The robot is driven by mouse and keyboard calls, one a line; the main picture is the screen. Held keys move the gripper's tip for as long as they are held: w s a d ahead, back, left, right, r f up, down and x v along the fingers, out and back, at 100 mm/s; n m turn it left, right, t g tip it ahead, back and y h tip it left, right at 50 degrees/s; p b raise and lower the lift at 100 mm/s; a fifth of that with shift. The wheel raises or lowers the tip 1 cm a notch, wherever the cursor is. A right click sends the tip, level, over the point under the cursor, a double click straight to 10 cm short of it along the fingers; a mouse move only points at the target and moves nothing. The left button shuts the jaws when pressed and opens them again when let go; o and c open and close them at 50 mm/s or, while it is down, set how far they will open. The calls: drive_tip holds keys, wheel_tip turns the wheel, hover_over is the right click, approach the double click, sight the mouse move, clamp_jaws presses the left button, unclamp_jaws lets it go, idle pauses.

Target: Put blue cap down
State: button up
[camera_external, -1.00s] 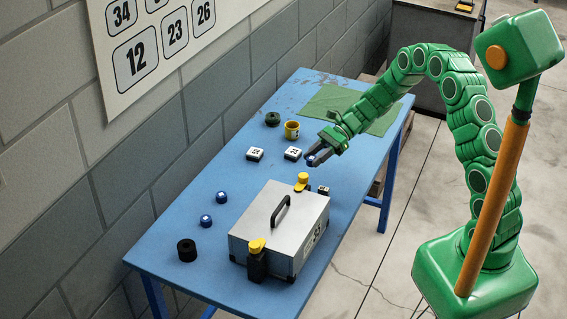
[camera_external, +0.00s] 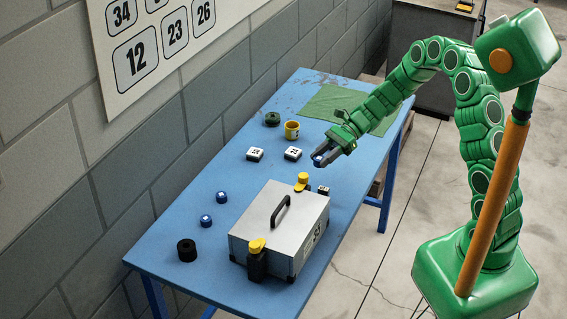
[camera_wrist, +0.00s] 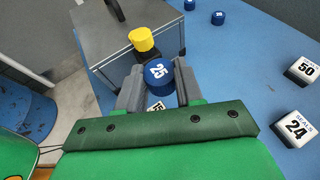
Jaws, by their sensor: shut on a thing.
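A blue cap (camera_wrist: 159,72) marked 25 is between the two fingers of my gripper (camera_wrist: 158,84) in the wrist view, and my gripper is shut on it. In the external view my gripper (camera_external: 323,160) holds the cap above the blue table (camera_external: 226,172), near its right edge. Two other blue caps, one farther (camera_external: 222,197) and one nearer (camera_external: 206,222), stand on the table left of the metal case. One cap marked 29 shows in the wrist view (camera_wrist: 218,18).
The metal case (camera_external: 262,232) has a black handle and yellow-topped black fittings (camera_external: 257,246). White numbered blocks (camera_external: 292,153), a yellow mug (camera_external: 292,130), a dark green ring (camera_external: 272,119), a green cloth (camera_external: 330,101) and a black cylinder (camera_external: 187,250) lie around. The table's middle left is clear.

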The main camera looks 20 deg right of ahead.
drive_tip(key=w+a, duration=0.4)
drive_tip(key=a, duration=0.9)
hover_over(244, 181)
drive_tip(key=d, duration=0.1)
drive_tip(key=f, duration=0.5)
drive_tip(key=s+f, duration=0.1)
drive_tip(key=f, duration=0.2)
drive_tip(key=shift+w+a+f, duration=0.2)
drive_tip(key=shift+w+f, duration=0.1)
drive_tip(key=shift+f, duration=0.15)
drive_tip(key=shift+w+a+f, duration=0.2)
drive_tip(key=shift+w+f, duration=0.05)
drive_tip(key=shift+f, duration=1.65)
drive_tip(key=o, duration=1)
drive_tip(key=shift+f, duration=0.1)
